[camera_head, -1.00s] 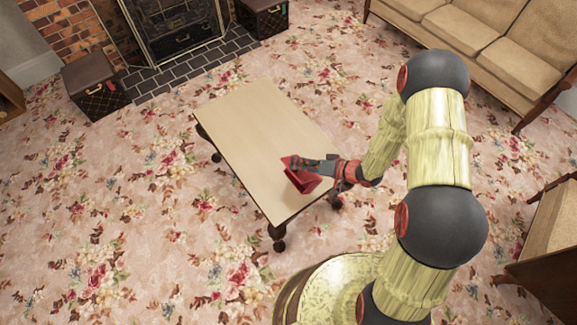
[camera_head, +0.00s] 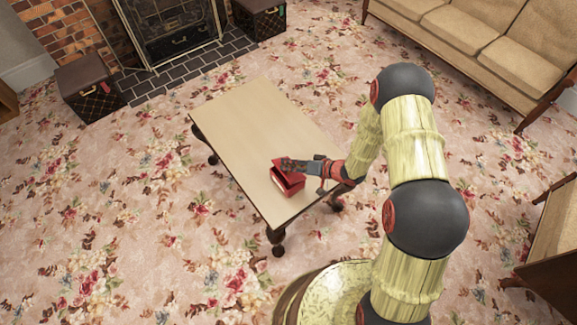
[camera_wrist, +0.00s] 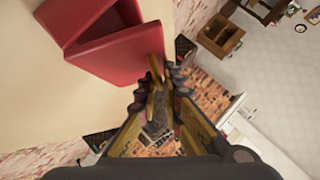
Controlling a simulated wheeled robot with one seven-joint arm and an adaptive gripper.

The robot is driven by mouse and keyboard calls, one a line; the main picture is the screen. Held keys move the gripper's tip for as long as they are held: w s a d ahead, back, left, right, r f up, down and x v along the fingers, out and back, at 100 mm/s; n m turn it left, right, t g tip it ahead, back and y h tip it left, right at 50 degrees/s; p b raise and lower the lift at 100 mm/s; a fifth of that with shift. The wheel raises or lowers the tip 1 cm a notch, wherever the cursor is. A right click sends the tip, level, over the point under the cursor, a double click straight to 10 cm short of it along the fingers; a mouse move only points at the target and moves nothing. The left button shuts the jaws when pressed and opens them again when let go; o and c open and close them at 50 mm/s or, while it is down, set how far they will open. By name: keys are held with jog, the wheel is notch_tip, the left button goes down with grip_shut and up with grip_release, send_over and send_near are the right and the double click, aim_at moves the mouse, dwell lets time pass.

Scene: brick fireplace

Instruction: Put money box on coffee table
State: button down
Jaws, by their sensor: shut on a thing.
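The money box (camera_head: 287,181) is a red, angular box with an open-looking wedge shape. In the head view it is at the near right part of the pale wooden coffee table (camera_head: 240,125), over the tabletop; whether it touches the top is hard to tell. It also shows large at the upper left of the wrist view (camera_wrist: 118,52), with the pale tabletop (camera_wrist: 30,75) behind it. My gripper (camera_head: 298,166) reaches in from the right and is shut on an edge of the box. In the wrist view the fingertips (camera_wrist: 158,80) meet at the box's right corner.
The rest of the tabletop is bare. Brown trunks (camera_head: 90,84) flank the fireplace (camera_head: 178,28) at the back. A beige sofa (camera_head: 478,35) stands at the upper right and a wooden-sided chair (camera_head: 545,250) at the right. Flowered carpet (camera_head: 130,220) is open on the left.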

jog(key=c, duration=2)
grip_release()
jog(key=shift+o, duration=0.2)
jog(key=p+v, duration=0.5)
jog(key=v, duration=0.7)
jog(key=w+d+r+t+h, duration=0.1)
jog(key=w+d+r+h, duration=0.2)
jog(key=w+d+r, duration=0.3)
jog(key=w+d+r+t+h, duration=0.1)
jog(key=w+d+r+h, duration=0.3)
jog(key=r, duration=0.4)
jog(key=s+d+r+t+h, duration=0.15)
jog(key=d+r+h, duration=0.3)
jog(key=r, duration=0.85)
jog(key=s+r+m+g+h, duration=0.1)
jog(key=s+r+m+g, duration=0.1)
jog(key=s+r, duration=1.05)
jog(key=s+a+r+g+y, duration=0.1)
jog(key=s+a, duration=0.2)
jog(key=s, duration=0.6)
jog(key=s+a+r+g+y, duration=0.1)
jog(key=s+a, duration=0.3)
jog(key=s, duration=0.5)
jog(key=shift+a+n, duration=0.25)
jog(key=shift+n, duration=0.05)
